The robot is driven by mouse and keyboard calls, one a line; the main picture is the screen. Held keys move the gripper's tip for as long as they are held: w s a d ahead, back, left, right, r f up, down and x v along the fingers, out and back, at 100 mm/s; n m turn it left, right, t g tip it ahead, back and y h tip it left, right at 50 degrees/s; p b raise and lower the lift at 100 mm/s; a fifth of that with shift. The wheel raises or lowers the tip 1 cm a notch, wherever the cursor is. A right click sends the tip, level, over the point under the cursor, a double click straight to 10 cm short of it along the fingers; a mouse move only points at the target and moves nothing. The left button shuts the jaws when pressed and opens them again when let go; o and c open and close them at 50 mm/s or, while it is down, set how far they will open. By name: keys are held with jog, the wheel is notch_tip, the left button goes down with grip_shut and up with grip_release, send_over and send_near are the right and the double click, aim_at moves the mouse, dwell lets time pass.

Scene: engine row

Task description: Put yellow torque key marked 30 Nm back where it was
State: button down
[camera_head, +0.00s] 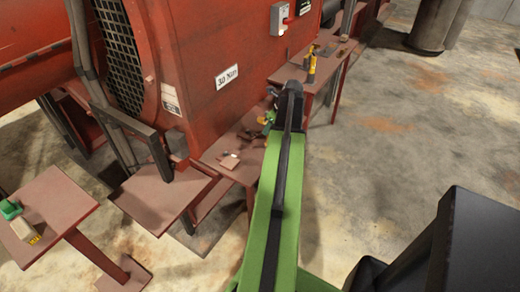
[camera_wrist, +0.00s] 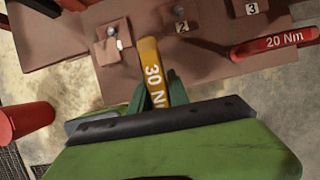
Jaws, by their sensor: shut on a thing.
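The yellow torque key (camera_wrist: 152,68) shows in the wrist view with "30 N" readable; its lower end is hidden by my gripper. My gripper (camera_wrist: 158,90) is shut on it, with dark green fingers on either side. The key's far end lies over the brown shelf (camera_wrist: 75,78), close to a small block with a metal peg (camera_wrist: 110,45). I cannot tell whether the key touches the shelf or block. In the head view, my gripper (camera_head: 268,119) is over the small shelf beside the red engine; the key is not clearly visible there. A "30 Nm" plate (camera_head: 227,77) is on the engine.
A red key marked 20 Nm (camera_wrist: 275,43) lies to the right in the wrist view, near blocks labelled 2 (camera_wrist: 182,27) and 3 (camera_wrist: 250,8). A yellow and black object (camera_head: 311,65) stands on the farther table. The left table (camera_head: 60,200) holds a green item. Open floor (camera_head: 400,150) lies right.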

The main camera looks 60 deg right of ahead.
notch_tip(320, 180, down, 6)
jog(key=w+a+b, duration=0.2)
jog(key=w+b, duration=0.1)
jog(key=b, duration=0.2)
jog(key=shift+a, duration=0.25)
jog(key=c, duration=1.3)
grip_release()
jog(key=shift+f, duration=0.15)
jog(key=shift+o, duration=0.2)
jog(key=p+v, duration=1)
jog(key=v, duration=0.2)
jog(key=shift+p, duration=0.4)
